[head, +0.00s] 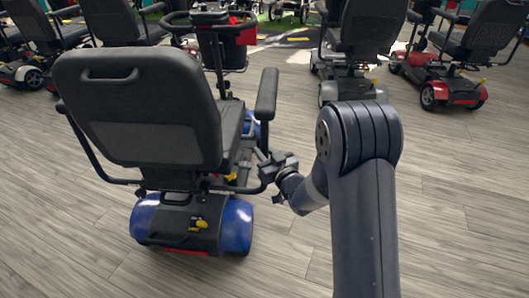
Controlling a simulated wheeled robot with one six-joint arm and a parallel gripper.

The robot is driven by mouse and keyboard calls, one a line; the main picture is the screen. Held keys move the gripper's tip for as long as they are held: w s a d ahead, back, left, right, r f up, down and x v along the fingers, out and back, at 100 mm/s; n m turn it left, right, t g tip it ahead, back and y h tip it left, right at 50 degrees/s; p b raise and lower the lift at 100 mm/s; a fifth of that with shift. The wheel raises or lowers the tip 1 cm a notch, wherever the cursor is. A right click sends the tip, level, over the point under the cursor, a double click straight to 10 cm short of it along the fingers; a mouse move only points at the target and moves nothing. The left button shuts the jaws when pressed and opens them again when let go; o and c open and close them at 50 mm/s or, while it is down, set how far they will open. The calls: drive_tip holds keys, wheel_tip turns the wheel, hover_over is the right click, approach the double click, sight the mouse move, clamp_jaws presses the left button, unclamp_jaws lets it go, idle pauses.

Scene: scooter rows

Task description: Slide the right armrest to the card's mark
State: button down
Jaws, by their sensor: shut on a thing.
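A blue mobility scooter (235,220) stands with its back to me, its black seat (140,110) filling the left half of the head view. Its right armrest (266,95) is a dark upright-looking pad beside the seat's right side, with its support running down towards seat level. My gripper (266,168) is at the lower part of this armrest, right of the seat base. It is shut on the armrest's lower support; the exact contact is small and partly hidden by the gripper. I cannot make out a card or a mark.
A grey scooter (350,60) and a red scooter (450,75) stand farther back on the right. More scooters stand at the back left. The wood-look floor (460,200) on the right is clear. My arm covers part of the right foreground.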

drive_tip(key=a+b, duration=0.1)
drive_tip(key=a, duration=0.3)
drive_tip(key=shift+b, duration=0.35)
drive_tip(key=c, duration=1.3)
unclamp_jaws()
drive_tip(key=p+v, duration=0.1)
drive_tip(key=v, duration=0.9)
drive_tip(key=shift+s+d, duration=0.25)
drive_tip(key=shift+d, duration=0.05)
